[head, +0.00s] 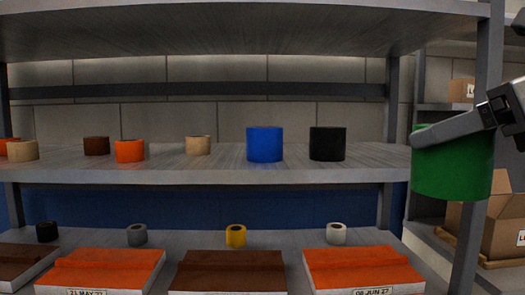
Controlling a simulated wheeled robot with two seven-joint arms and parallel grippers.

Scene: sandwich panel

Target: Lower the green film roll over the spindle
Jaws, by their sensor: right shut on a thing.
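The green film roll (453,170) is at the right of the head view, held in the air in front of the shelf's right post. My right gripper (445,130) comes in from the right edge and is shut on the roll near its top rim. The roll looks close to upright. The finger hides part of its top. No spindle shows in this view. My left gripper is not in view.
The middle shelf (220,176) carries a blue roll (264,144), a black roll (327,143) and several smaller rolls. The lower shelf holds orange and brown boxes and small rolls. Cardboard boxes (508,225) stand behind at the right. A grey post (488,80) stands close behind the held roll.

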